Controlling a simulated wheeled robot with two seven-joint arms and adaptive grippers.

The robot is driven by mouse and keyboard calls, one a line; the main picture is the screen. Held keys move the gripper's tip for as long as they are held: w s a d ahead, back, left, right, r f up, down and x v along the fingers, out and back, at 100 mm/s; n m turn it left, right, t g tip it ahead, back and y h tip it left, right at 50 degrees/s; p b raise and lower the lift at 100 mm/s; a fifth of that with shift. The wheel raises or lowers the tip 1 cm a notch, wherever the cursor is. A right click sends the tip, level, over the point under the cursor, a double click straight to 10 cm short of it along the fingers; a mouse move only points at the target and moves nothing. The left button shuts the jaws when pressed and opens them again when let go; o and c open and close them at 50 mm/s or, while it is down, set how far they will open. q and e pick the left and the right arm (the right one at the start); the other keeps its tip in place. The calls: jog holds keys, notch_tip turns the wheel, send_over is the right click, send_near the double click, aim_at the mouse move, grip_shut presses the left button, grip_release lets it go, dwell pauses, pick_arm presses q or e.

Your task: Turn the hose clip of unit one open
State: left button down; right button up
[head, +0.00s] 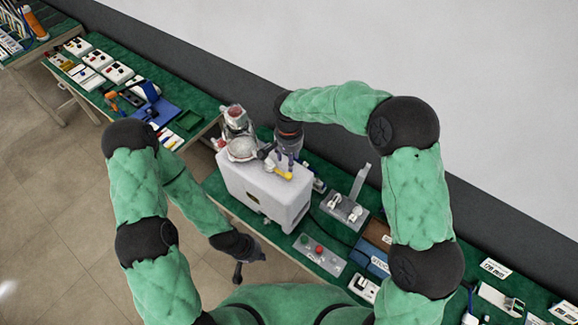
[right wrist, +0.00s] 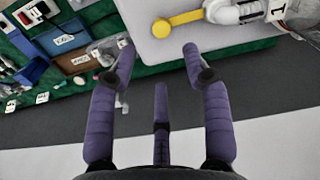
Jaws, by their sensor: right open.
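Unit one is a white pump box (head: 265,190) with a clear canister (head: 241,149) on top. Its yellow hose clip lever (head: 283,174) lies over the box top. In the right wrist view the yellow lever (right wrist: 182,20), with a round end, runs to a white hose fitting (right wrist: 237,13) beside a "1" label (right wrist: 277,10). My right gripper (right wrist: 158,48) is open and empty, its fingertips apart either side of the lever's round end, not visibly touching it. My left gripper (head: 250,262) hangs in front of the table edge, away from the unit; its finger opening is unclear.
A grey panel with red and green buttons (head: 319,253) lies right of the box. A grey bracket stand (head: 346,207) and blue and brown bins (head: 370,258) are farther right. A blue tray device (head: 153,106) stands at the left. A dark wall strip runs behind the table.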

aim_at(288, 175)
jog(key=shift+s+f, duration=0.45)
jog(key=shift+f, duration=0.25)
jog(key=f, duration=0.2)
jog(key=f+p, duration=0.1)
jog(key=f, duration=0.1)
jog(key=w+f, duration=0.1)
jog(key=f, duration=0.2)
jog(key=shift+w+p, duration=0.1)
jog(key=shift+p, duration=0.3)
jog(key=shift+a+f, duration=0.1)
jog(key=shift+f, duration=0.25)
jog(key=shift+w+f, duration=0.1)
jog(key=shift+f, duration=0.15)
grip_shut()
